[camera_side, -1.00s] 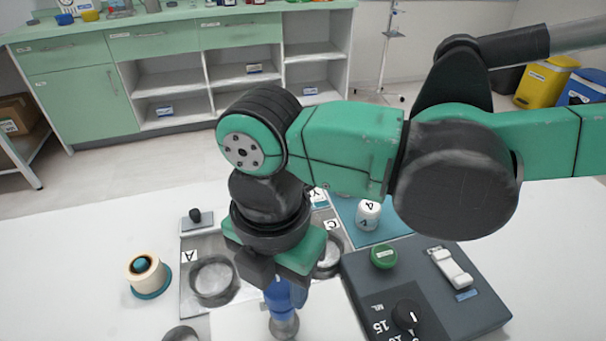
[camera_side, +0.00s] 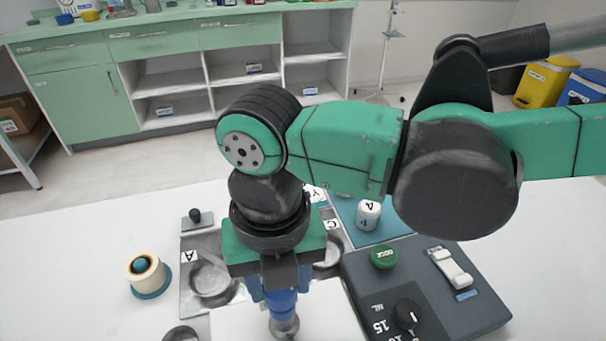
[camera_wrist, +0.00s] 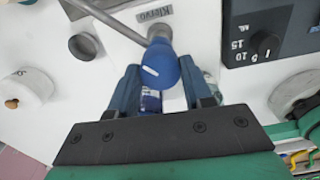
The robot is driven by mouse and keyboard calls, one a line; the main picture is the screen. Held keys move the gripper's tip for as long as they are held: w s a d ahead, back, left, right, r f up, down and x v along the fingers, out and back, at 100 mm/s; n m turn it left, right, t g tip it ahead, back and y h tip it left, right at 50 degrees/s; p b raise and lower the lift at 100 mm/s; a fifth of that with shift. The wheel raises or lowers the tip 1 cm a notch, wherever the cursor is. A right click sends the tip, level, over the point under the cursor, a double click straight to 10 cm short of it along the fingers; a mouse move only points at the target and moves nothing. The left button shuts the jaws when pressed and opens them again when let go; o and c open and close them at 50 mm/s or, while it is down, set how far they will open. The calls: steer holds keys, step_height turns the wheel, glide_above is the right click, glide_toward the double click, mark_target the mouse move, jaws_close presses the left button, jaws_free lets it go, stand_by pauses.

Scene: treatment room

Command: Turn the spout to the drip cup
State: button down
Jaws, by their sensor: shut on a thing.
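My gripper (camera_wrist: 165,92) points down, its blue fingers shut on either side of the blue tap knob (camera_wrist: 160,68). The knob has a white mark and stands over a grey metal base, which shows in the side view (camera_side: 284,326). The grey spout (camera_wrist: 110,20) runs from the tap toward the upper left and leaves the wrist picture at the top. The spout's tip is out of view.
A dark box (camera_side: 430,285) with a dial and green button stands to the right. A metal tray (camera_side: 190,290) with round wells marked A and C lies behind the tap. A cream cylinder (camera_side: 147,271) stands at left. The white table is clear at far left.

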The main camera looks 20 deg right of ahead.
steer(key=n, duration=0.4)
steer(key=shift+n, duration=2.2)
steer(key=shift+c, duration=1.7)
jaws_free()
steer(key=shift+r, duration=0.1)
steer(key=shift+r, duration=2.75)
